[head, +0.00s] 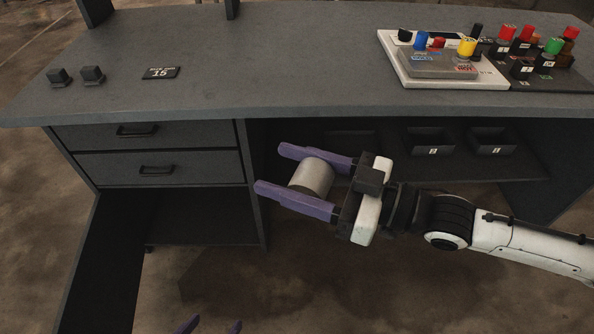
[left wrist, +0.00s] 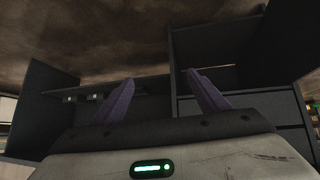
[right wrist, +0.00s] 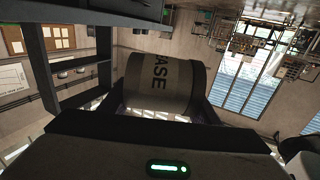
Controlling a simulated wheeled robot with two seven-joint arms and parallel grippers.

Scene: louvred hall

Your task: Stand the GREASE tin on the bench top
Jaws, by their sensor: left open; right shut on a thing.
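The GREASE tin (head: 311,177) is a pale grey cylinder between the purple fingers of my right gripper (head: 286,170). The gripper is shut on it in front of the bench, below the level of the bench top (head: 270,62). In the right wrist view the tin (right wrist: 165,84) shows the letters "ASE"; the rest of the word is out of sight. My left gripper (head: 211,326) shows only its fingertips at the bottom edge of the head view. In the left wrist view its fingers (left wrist: 160,92) are apart with nothing between them.
A white and black control panel (head: 435,65) with coloured knobs stands at the right of the top. Two dark knobs (head: 75,75) and a small "15" plate (head: 161,73) are at the left. The middle is clear. Drawers (head: 150,152) and a shelf with bins (head: 432,143) are below.

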